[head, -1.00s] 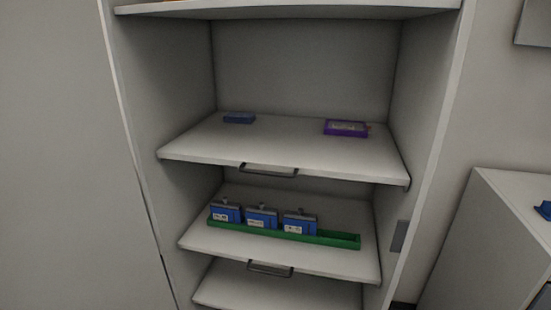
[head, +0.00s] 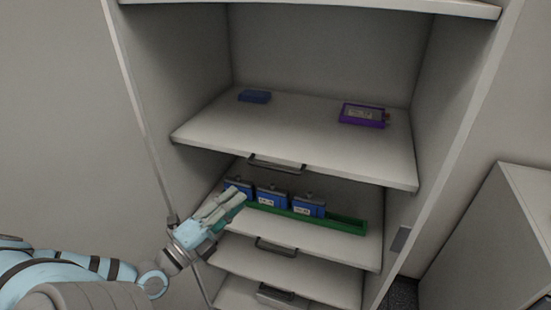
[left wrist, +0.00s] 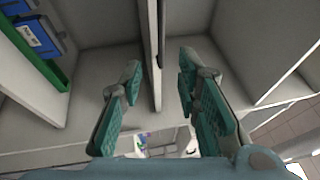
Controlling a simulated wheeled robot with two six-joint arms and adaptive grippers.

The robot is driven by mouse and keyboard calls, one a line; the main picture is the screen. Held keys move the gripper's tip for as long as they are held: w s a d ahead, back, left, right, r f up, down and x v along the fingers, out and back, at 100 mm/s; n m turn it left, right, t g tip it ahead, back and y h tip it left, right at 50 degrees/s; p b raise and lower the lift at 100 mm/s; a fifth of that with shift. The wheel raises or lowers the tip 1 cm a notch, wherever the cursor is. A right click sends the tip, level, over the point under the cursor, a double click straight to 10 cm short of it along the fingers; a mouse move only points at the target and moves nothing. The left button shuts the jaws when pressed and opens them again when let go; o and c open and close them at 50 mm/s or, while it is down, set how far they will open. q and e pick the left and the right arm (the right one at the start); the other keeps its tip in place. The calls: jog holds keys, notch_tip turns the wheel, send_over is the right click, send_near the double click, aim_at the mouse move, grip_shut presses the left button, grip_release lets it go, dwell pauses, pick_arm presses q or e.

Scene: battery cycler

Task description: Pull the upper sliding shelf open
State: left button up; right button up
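The upper sliding shelf (head: 300,132) is a pale board with a dark bar handle (head: 276,163) on its front edge. It carries a blue block and a purple-framed item. My left gripper (head: 237,197) is below and left of that handle, in front of the shelf underneath, apart from the handle. In the left wrist view, my left gripper (left wrist: 160,68) has its teal fingers spread with nothing between them. A board edge (left wrist: 150,75) and a dark bar (left wrist: 161,35) lie beyond the fingertips. My right gripper is not in view.
The shelf below (head: 335,247) holds a green tray (head: 345,222) with three blue batteries (head: 271,199); my left gripper partly covers its left end. More handled shelves lie lower. Cabinet walls flank the shelves. A grey cabinet (head: 490,250) stands at right.

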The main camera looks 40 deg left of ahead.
pick_arm(q)
jog(key=b, duration=0.2)
send_near(273, 168)
jog(key=w, duration=0.5)
jog(key=w+r+p, duration=0.1)
jog(key=w, duration=0.4)
jog(key=shift+w+d+r, duration=0.1)
jog(key=shift+d+r, duration=0.15)
jog(key=shift+r, duration=0.05)
jog(key=shift+f, duration=0.1)
grip_shut()
